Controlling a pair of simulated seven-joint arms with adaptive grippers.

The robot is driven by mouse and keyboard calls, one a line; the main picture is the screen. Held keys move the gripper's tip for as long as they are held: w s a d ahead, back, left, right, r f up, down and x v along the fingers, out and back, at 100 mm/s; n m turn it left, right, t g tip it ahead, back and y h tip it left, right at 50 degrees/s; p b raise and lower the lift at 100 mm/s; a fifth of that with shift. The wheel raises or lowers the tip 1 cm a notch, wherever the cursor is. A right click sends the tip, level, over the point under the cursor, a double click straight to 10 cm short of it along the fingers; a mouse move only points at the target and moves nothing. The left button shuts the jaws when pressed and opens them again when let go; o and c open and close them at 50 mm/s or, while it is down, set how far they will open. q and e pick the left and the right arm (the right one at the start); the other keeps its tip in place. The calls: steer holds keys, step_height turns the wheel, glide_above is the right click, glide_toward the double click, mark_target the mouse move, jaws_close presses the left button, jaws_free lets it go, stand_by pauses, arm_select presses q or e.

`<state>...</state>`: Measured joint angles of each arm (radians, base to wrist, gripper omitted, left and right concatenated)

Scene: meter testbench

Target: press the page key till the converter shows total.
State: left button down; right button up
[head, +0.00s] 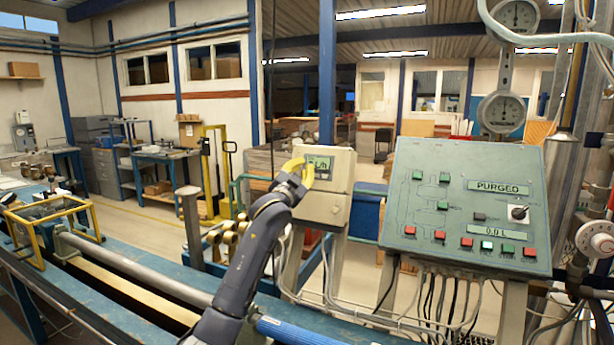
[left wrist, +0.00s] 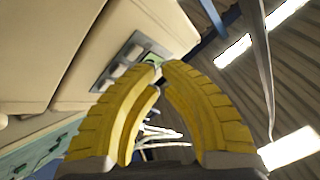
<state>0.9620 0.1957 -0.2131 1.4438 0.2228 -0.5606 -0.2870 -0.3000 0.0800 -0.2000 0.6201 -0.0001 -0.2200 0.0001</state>
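The converter (head: 338,187) is a cream box on a post, with a small green display (head: 321,164) partly hidden by my gripper. The visible display text looks like "L/h"; I cannot read "total" on it. My left gripper (head: 308,170) has yellow fingers at the left of the display. In the left wrist view the fingertips (left wrist: 158,68) meet with nothing between them. They overlap the edge of the key panel (left wrist: 128,58), where several grey keys and a bit of green display show. I cannot tell whether they touch a key, or which is the page key. My right gripper is not in view.
A green-grey control console (head: 465,205) with lit buttons, a "PURGED" display and a "0.0 L" display stands right of the converter. Round dial gauges (head: 502,111) rise behind it. Cables hang under the console.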

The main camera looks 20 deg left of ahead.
arm_select(q)
steer(key=shift+w, duration=0.2)
steer(key=shift+w+f, duration=0.1)
steer(key=shift+w, duration=0.1)
steer(key=shift+w+d+f, duration=0.15)
steer(key=shift+w, duration=0.2)
stand_by(1.1)
steer(key=shift+s, duration=0.15)
steer(key=shift+s+r, duration=0.25)
steer(key=shift+s, duration=0.35)
steer(key=shift+s+a+r, duration=0.2)
steer(key=shift+s+r, duration=0.1)
steer(key=shift+s, duration=0.45)
steer(key=shift+s+a+r, duration=0.15)
steer(key=shift+s+r, duration=0.1)
steer(key=shift+s, duration=0.55)
steer(key=shift+s+a+r, duration=0.2)
steer(key=shift+s+r, duration=0.1)
steer(key=shift+s, duration=0.45)
